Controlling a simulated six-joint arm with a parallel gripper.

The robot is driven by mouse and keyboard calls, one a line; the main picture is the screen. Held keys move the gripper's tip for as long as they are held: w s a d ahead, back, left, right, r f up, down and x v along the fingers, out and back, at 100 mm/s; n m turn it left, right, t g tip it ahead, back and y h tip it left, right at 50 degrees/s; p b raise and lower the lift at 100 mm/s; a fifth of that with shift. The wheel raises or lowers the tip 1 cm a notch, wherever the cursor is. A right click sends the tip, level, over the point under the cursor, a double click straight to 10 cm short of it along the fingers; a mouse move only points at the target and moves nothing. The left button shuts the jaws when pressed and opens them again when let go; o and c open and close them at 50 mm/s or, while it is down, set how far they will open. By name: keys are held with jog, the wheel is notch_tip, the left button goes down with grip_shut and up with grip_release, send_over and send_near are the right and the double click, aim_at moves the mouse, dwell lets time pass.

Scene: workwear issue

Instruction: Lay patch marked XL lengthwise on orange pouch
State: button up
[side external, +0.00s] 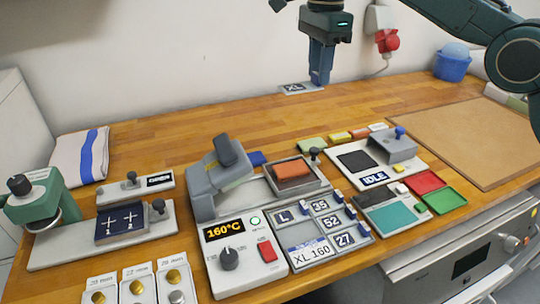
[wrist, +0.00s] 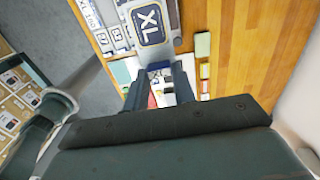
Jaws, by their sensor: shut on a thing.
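My gripper (side external: 320,80) is shut on the patch marked XL (side external: 294,87), a flat grey piece with a dark blue label. It holds the patch by one edge, high above the table. In the wrist view the patch (wrist: 152,22) sticks out beyond my fingertips (wrist: 158,68), its XL lettering turned sideways. The orange pouch (side external: 293,171) lies in a shallow tray on the press (side external: 240,262), well below the gripper and clear of it. The press head (side external: 228,152) is to the left of the pouch. I cannot make out the pouch in the wrist view.
The press display reads 160°C. A tray of marked patches (side external: 322,227) is at its front. A unit reading IDLE (side external: 375,178) and red and green trays (side external: 445,200) stand to the right; a green-headed device (side external: 42,203) stands left. The back of the table is mostly clear.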

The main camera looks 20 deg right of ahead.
jog(key=shift+w+d, duration=0.25)
jog(key=shift+d, duration=0.05)
jog(key=shift+f, duration=0.1)
jog(key=shift+f, duration=9.85)
jog(key=shift+f, duration=0.15)
jog(key=o, duration=0.9)
jog(key=shift+o, duration=0.2)
